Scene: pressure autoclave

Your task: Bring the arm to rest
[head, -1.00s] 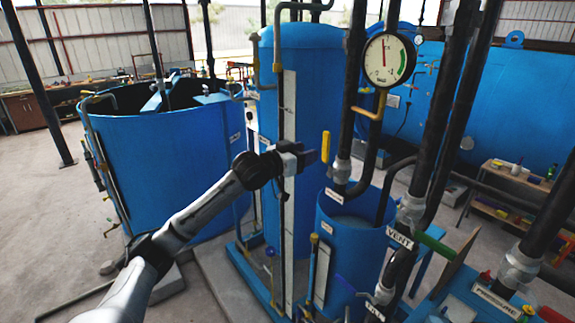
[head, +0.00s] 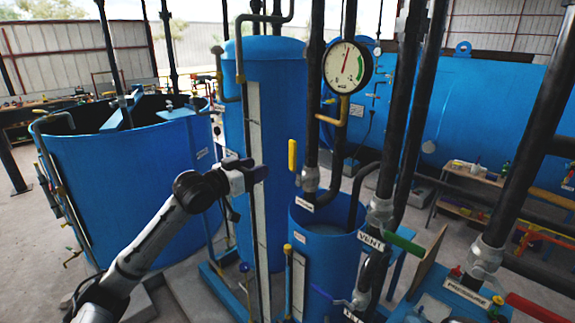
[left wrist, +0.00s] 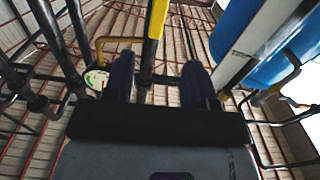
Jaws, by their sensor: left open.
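My left arm reaches in from the lower left in the head view. Its gripper (head: 258,173) is in front of the tall blue tank (head: 278,110), to the left of a yellow lever handle (head: 292,155) and apart from it. In the left wrist view the two dark fingers (left wrist: 159,65) are spread with nothing held. A yellow bar (left wrist: 157,18) shows beyond the gap between them; I cannot tell its distance there. My right gripper is not in view.
A pressure gauge (head: 347,67) and black vertical pipes stand right of the gripper. A small blue tank (head: 325,245) with a green VENT lever (head: 405,243) is below right. A wide open blue tank (head: 130,185) is at left; a red lever (head: 540,308) is lower right.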

